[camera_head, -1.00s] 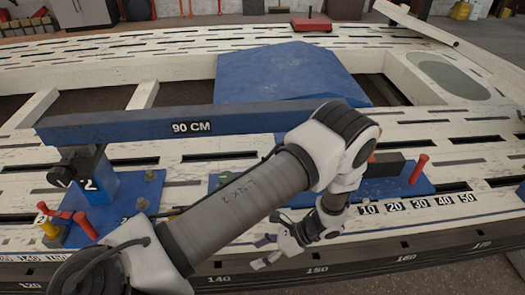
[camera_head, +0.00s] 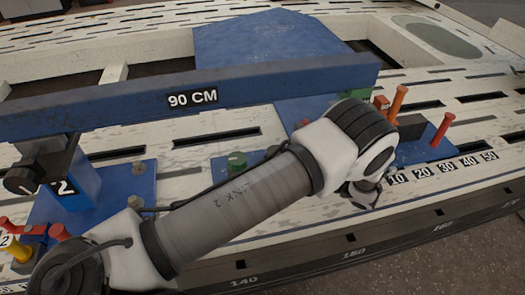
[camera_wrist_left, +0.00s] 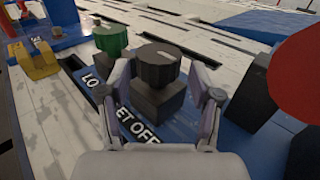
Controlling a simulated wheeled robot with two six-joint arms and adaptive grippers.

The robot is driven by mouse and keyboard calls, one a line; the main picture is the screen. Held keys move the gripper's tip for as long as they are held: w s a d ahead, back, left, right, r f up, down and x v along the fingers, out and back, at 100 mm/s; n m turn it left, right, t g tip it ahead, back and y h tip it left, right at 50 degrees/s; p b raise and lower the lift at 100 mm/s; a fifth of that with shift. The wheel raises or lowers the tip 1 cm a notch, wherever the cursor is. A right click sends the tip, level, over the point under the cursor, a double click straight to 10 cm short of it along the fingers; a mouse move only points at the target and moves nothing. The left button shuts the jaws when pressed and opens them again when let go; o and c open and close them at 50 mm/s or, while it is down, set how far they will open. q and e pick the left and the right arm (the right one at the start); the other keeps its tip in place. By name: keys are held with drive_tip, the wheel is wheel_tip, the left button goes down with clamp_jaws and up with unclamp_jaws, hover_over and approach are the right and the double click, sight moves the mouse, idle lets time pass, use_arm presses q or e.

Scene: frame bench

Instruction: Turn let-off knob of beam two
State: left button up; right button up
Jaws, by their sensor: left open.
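In the left wrist view, a round black knob (camera_wrist_left: 157,65) with a pale mark on top sits on a dark block (camera_wrist_left: 160,100). A partly covered label (camera_wrist_left: 137,125) reading "ET OFF" lies in front of it. My left gripper (camera_wrist_left: 160,98) is open, with one finger on each side of the knob and block; I cannot tell whether they touch. In the head view my arm hides this knob and most of the gripper. The blue beam (camera_head: 270,85) marked "90 CM" runs above the bench, beside a post (camera_head: 75,185) marked "2". My right gripper is out of view.
A green knob (camera_wrist_left: 112,38) stands just left of the black one and also shows in the head view (camera_head: 237,163). A large red part (camera_wrist_left: 305,70) is close on the right. Red (camera_head: 442,130) and orange (camera_head: 397,103) pegs stand right of my wrist.

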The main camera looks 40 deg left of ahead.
use_arm(q)
drive_tip(key=shift+a+f+b, duration=0.55)
drive_tip(key=shift+a+b, duration=0.1)
drive_tip(key=shift+b, duration=0.2)
drive_tip(key=a, duration=0.3)
drive_tip(key=a+r, duration=0.1)
drive_tip(key=a, duration=0.1)
drive_tip(key=shift+s+a+b, duration=0.25)
drive_tip(key=shift+s+b, duration=0.05)
drive_tip(key=shift+b, duration=0.05)
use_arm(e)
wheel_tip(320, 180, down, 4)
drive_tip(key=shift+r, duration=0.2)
use_arm(q)
drive_tip(key=shift+f, duration=0.1)
drive_tip(key=c, duration=1)
